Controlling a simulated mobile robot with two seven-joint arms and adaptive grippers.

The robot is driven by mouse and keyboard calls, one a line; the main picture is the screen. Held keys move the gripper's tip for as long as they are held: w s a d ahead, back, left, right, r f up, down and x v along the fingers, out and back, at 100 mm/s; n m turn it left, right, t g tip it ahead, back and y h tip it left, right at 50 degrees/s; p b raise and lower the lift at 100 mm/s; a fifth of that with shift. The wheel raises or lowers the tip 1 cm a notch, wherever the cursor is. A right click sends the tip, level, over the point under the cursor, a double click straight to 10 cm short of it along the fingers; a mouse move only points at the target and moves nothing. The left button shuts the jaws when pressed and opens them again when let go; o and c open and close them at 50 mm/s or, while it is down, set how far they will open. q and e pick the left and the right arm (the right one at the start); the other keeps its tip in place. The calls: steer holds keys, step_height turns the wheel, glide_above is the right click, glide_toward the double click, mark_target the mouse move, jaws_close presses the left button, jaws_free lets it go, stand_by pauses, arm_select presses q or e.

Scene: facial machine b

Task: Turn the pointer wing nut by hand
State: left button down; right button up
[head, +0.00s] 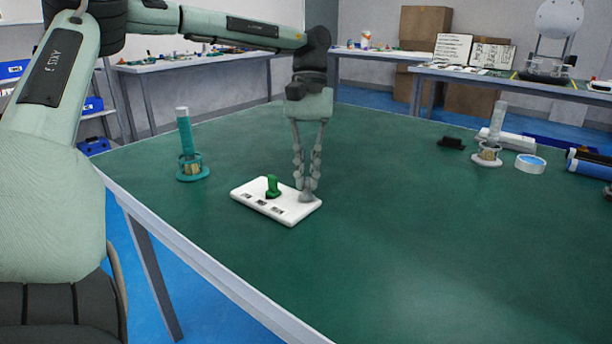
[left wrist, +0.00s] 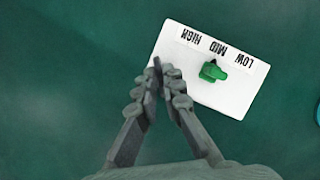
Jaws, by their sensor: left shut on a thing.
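The white panel (head: 248,191) lies flat on the green table. The green pointer wing nut (head: 272,186) stands on it; it also shows in the left wrist view (left wrist: 212,71). The panel in that view (left wrist: 225,97) has the labels HIGH, MID and LOW along one edge. The fingers hide the exact contact. My right gripper is not in view.
A teal post on a ringed base (head: 187,150) stands left of the panel. A grey post (head: 494,135), a blue-and-white roll (head: 530,164) and a small black object (head: 451,143) stand farther right. The table (head: 420,250) in front and right of the panel is clear.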

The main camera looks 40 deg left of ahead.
arm_select(q)
steer(key=shift+m+g+y, duration=0.3)
steer(key=shift+m, duration=0.7)
steer(key=shift+w+d+r+m+y, duration=0.1)
steer(key=shift+m+y, duration=0.2)
steer(key=shift+m, duration=0.6)
steer(key=shift+m+g+y, duration=0.3)
steer(key=shift+m+y, duration=0.2)
steer(key=shift+m, duration=0.6)
steer(key=shift+d+m, duration=0.1)
steer(key=shift+m, duration=0.4)
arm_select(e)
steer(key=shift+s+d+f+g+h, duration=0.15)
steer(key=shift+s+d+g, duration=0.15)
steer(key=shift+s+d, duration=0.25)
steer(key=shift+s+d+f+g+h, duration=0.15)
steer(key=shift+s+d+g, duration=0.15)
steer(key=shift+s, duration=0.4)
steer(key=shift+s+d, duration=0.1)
arm_select(q)
steer(key=c, duration=1.6)
jaws_free()
steer(key=shift+c, duration=0.2)
